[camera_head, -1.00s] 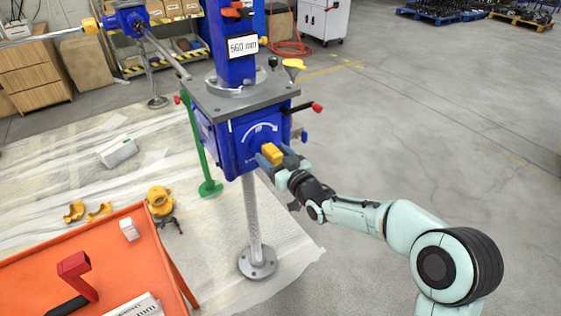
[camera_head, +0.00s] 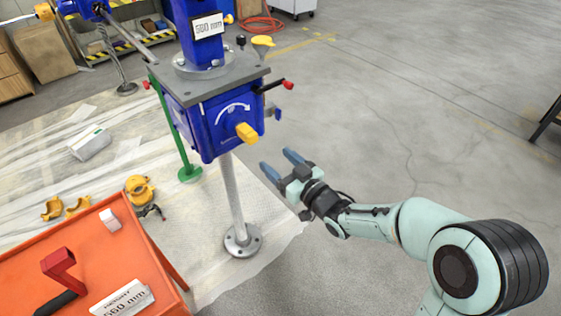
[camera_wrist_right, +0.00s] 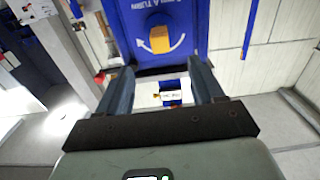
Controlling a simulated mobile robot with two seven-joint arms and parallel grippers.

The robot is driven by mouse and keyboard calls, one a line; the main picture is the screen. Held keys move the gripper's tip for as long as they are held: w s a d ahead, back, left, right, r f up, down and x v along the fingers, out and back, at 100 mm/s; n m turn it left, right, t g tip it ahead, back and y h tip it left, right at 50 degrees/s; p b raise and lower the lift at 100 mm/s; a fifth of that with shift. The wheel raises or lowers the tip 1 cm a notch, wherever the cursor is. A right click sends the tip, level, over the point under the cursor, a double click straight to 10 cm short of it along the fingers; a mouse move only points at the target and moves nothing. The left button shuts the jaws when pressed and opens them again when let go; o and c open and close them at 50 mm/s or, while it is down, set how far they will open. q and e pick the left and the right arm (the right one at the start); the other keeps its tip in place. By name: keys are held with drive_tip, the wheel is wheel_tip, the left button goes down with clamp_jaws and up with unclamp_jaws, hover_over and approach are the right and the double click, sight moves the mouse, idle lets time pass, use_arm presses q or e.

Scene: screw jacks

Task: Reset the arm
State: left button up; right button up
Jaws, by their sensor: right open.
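My right gripper (camera_head: 282,168) is open and empty in the head view, below and to the right of the screw jack's blue gearbox (camera_head: 212,122). A yellow knob (camera_head: 247,132) sits on the gearbox face beside a white curved arrow, apart from my fingers. In the right wrist view, my two fingers (camera_wrist_right: 162,88) are spread with nothing between them. The yellow knob (camera_wrist_right: 160,39) and blue gearbox face (camera_wrist_right: 190,18) show beyond the fingertips. My left gripper is not in view.
An orange table (camera_head: 152,262) at the lower left holds a red part (camera_head: 60,268) and a height sign (camera_head: 123,300) reading 560 mm. Yellow clamps (camera_head: 140,189) lie on the floor sheet. A second blue jack (camera_head: 82,8) stands at the upper left. The floor at right is largely clear.

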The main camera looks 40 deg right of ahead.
drive_tip(key=shift+f, duration=0.1)
idle(0.5)
drive_tip(key=s+a+f+m+g+p, duration=0.2)
drive_tip(key=s+a+f+g+p, duration=0.1)
drive_tip(key=f, duration=0.5)
drive_tip(key=s+a+f+m+g+p, duration=0.1)
drive_tip(key=s+a+f+g+p, duration=0.2)
drive_tip(key=f, duration=0.5)
drive_tip(key=s+a+f+m+g+p, duration=0.2)
drive_tip(key=s+f+g+p, duration=0.15)
drive_tip(key=f, duration=0.45)
use_arm(q)
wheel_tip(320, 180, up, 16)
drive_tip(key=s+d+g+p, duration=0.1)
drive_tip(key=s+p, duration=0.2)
drive_tip(key=p, duration=0.3)
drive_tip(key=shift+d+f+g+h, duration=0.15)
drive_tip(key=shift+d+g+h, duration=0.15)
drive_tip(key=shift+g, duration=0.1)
use_arm(e)
drive_tip(key=s+a+f+g+y, duration=0.1)
drive_tip(key=s+a+f+g, duration=0.2)
drive_tip(key=s, duration=0.6)
drive_tip(key=s+a+f+g+y, duration=0.1)
drive_tip(key=s+a+f+g, duration=0.2)
drive_tip(key=s+a+g, duration=0.3)
drive_tip(key=s+a, duration=0.1)
drive_tip(key=s, duration=0.3)
drive_tip(key=shift+s+f, duration=0.15)
drive_tip(key=shift+f, duration=0.25)
